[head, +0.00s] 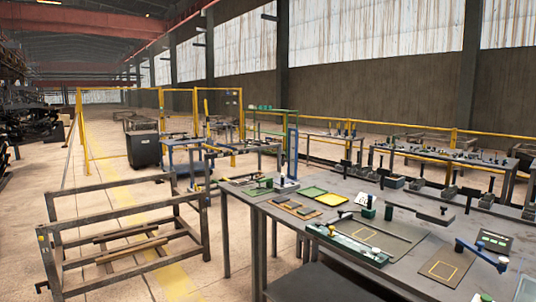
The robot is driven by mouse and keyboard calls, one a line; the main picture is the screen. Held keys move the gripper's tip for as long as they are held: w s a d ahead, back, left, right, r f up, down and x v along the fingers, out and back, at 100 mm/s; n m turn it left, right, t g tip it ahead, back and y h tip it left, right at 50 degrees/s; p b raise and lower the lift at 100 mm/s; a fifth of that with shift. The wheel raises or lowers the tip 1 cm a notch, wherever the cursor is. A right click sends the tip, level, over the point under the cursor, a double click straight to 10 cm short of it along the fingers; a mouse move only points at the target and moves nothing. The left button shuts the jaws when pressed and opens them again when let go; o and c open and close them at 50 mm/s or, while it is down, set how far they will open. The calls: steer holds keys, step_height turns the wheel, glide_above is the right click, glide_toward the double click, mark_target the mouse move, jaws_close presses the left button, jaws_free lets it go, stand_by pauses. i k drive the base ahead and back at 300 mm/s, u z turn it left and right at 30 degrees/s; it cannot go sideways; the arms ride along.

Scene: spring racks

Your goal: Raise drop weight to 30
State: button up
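A tall blue upright frame (292,152) stands at the far left part of the grey workbench. It looks like the drop-weight stand, with a pale base (285,186) at its foot. The weight itself and any scale marks are too small to tell, so I cannot read its height. My gripper is not seen in the head view.
A dark metal rack frame (47,262) stands on the floor at left. Yellow railings (425,155) run behind.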

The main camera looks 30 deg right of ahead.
mark_target(283, 160)
steer(key=u, duration=0.4)
steer(key=i, duration=1.5)
steer(key=z, duration=0.45)
steer(key=i, duration=1.25)
steer(key=z, duration=0.55)
